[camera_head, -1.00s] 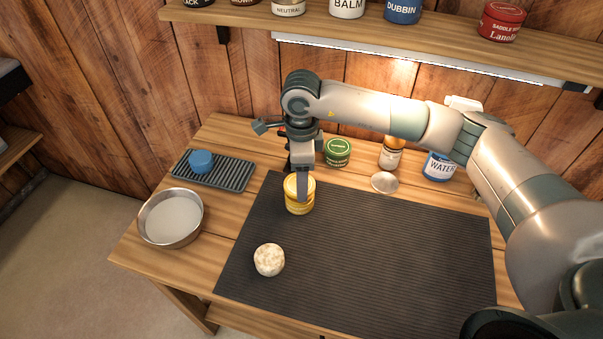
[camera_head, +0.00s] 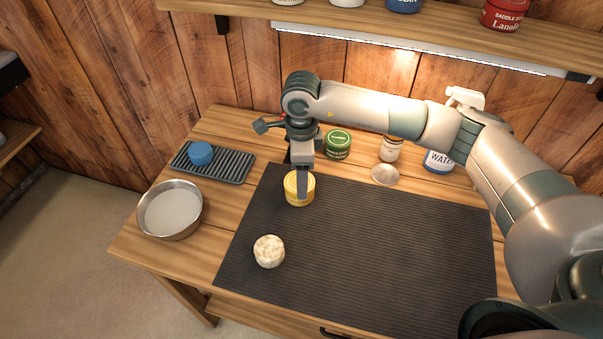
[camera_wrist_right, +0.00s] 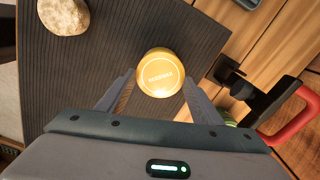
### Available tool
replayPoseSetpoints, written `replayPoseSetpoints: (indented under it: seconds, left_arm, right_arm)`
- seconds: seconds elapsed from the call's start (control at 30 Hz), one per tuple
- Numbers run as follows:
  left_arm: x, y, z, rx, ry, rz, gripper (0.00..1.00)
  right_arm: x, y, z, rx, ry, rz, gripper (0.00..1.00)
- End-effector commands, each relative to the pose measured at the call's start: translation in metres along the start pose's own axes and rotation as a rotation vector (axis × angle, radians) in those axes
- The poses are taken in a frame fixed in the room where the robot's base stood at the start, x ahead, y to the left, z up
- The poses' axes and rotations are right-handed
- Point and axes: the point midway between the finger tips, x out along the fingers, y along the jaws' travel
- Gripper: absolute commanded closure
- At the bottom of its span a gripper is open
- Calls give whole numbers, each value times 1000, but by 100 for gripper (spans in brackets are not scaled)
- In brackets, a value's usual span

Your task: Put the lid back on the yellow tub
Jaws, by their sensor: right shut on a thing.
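The yellow tub (camera_head: 300,202) stands upright near the back left edge of the dark ribbed mat. Its round yellow lid (camera_head: 292,184) sits level at the tub's top, and I see no clear gap between them. My right gripper (camera_head: 303,196) comes down from above and is shut on the lid. In the right wrist view the lid (camera_wrist_right: 160,72), with printed lettering, lies between the two fingertips (camera_wrist_right: 158,88); it hides the tub below. The near finger covers part of the lid and tub in the head view. My left gripper is not in view.
The mat (camera_head: 380,255) is mostly bare, with a pale round sponge (camera_head: 269,251) at front left. A metal bowl (camera_head: 170,210) and a blue item on a ribbed tray (camera_head: 235,167) stand left. A green tin (camera_head: 338,144), bottle (camera_head: 390,150) and water can (camera_head: 438,162) stand behind.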

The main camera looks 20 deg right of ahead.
Motion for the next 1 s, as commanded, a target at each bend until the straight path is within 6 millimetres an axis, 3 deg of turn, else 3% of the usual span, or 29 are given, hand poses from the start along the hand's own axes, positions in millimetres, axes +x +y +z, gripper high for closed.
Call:
replayPoseSetpoints:
  seconds: [0.07,0.1,0.2,0.67,1.0]
  left_arm:
    - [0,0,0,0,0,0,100]
    - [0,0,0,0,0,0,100]
    - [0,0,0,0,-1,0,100]
    - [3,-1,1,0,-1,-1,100]
    - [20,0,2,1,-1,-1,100]
  right_arm:
    - [0,0,0,0,0,0,61]
    - [0,0,0,0,0,0,35]
    - [0,0,0,0,0,0,18]
    - [-6,-1,0,-1,0,-1,18]
    - [-51,-1,1,-2,-2,-5,18]
